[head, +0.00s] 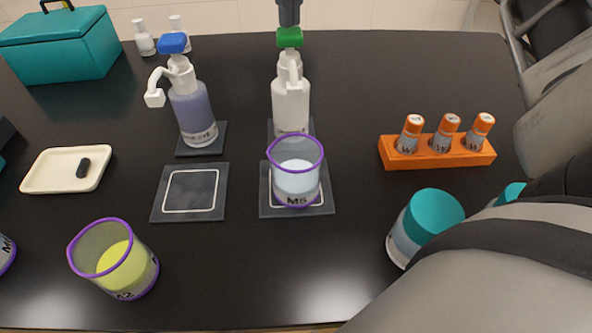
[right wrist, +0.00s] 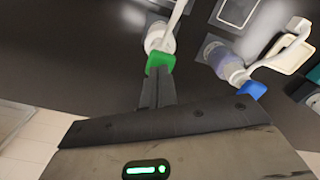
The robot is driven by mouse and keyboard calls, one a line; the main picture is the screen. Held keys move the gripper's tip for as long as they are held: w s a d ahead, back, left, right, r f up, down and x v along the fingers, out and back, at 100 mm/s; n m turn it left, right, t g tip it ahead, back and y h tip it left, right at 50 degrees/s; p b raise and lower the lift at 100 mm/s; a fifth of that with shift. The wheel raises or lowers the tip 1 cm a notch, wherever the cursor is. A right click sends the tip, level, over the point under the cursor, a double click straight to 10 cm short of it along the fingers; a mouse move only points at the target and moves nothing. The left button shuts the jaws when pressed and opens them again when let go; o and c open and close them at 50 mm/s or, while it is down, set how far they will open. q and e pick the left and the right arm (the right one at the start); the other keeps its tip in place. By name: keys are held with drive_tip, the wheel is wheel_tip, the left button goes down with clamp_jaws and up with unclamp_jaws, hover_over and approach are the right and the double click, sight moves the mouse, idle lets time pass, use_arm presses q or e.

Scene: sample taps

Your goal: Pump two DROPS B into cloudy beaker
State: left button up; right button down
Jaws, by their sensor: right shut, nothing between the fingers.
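A white pump bottle with a green top (head: 290,38) stands on the back right dark pad; its label is not readable. A purple-rimmed beaker marked M5 (head: 297,185) holds pale cloudy liquid on the pad in front, under that bottle's spout. My right gripper (head: 289,20) is shut and empty, its fingertips at the green top. The right wrist view shows the shut fingers (right wrist: 155,88) against or just above the green top (right wrist: 160,62); contact is unclear. A blue-topped pump bottle (head: 191,105) stands to the left. My left gripper is out of view.
An empty dark pad (head: 165,205) lies before the blue-topped bottle. A beaker of yellow liquid (head: 128,268) stands front left. An orange rack (head: 437,155) of vials and a teal-lidded jar (head: 433,215) are right. A cream tray (head: 50,172) and teal box (head: 65,52) are left.

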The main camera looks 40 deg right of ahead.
drive_tip(key=shift+f+b, duration=0.6)
drive_tip(key=shift+f, duration=0.4)
drive_tip(key=shift+r, duration=0.1)
drive_tip(key=shift+r+p, duration=1.25)
drive_tip(key=shift+r, duration=0.1)
drive_tip(key=shift+f, duration=0.1)
